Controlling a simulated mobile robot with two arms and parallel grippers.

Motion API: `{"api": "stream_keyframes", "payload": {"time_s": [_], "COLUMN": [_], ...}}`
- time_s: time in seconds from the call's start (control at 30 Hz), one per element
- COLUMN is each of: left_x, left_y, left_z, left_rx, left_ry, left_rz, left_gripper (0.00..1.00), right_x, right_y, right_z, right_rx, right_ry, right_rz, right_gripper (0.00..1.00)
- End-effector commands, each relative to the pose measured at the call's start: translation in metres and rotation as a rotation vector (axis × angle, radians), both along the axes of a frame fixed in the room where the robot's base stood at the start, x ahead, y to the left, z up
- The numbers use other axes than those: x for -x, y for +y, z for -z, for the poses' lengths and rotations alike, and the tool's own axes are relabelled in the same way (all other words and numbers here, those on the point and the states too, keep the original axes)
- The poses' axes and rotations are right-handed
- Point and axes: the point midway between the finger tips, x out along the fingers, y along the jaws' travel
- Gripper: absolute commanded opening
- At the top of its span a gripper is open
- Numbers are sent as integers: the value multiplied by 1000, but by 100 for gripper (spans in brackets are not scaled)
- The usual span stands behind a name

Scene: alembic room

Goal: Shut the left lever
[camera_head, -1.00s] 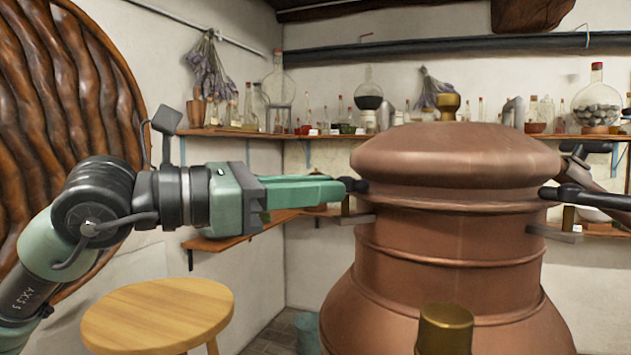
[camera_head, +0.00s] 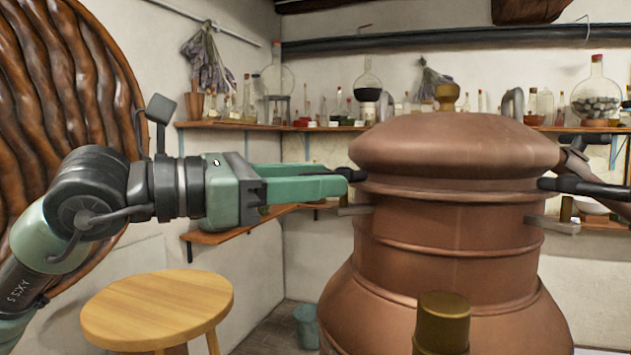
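The copper alembic (camera_head: 450,215) stands in the middle right, with a wide domed lid (camera_head: 455,150). A short black piece, seemingly the left lever's end (camera_head: 352,174), shows at the left of the lid's rim. A longer black lever or handle (camera_head: 585,188) sticks out at the right of the rim. My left gripper (camera_head: 338,184) comes in from the left, its green fingers level and their tips at the black piece. The fingers overlap from this side, so their gap and any grip are hidden.
A round wooden stool (camera_head: 157,308) stands low at left. A brass cylinder (camera_head: 442,322) stands in front of the alembic. Shelves (camera_head: 225,125) with bottles and flasks line the back walls. A bucket (camera_head: 306,326) is on the floor.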

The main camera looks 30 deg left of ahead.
Motion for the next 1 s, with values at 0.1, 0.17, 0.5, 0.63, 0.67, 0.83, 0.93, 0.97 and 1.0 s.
{"api": "stream_keyframes", "payload": {"time_s": [0.1,0.17,0.5,0.63,0.67,0.83,0.93,0.97,1.0], "left_x": [12,21,61,65,65,65,65,65,65], "left_y": [9,13,36,38,38,38,38,38,38], "left_z": [5,6,3,1,1,0,0,0,0], "left_rx": [1,0,0,-2,-2,-1,-1,-1,-1], "left_ry": [-3,-5,-2,-1,-1,-1,-1,-1,-1], "left_rz": [-5,-5,-3,0,0,0,0,0,-1], "left_gripper": [36,36,36,36,36,36,36,36,36], "right_x": [0,0,0,0,0,0,0,0,0], "right_y": [0,0,0,1,1,1,1,1,1], "right_z": [17,26,55,56,55,55,55,55,55], "right_rx": [0,0,-1,-1,-1,-1,-1,-1,-1], "right_ry": [0,0,-1,-1,-1,-1,-1,-1,-1], "right_rz": [0,0,0,0,0,0,0,1,1], "right_gripper": [36,36,36,36,36,36,36,36,36]}}
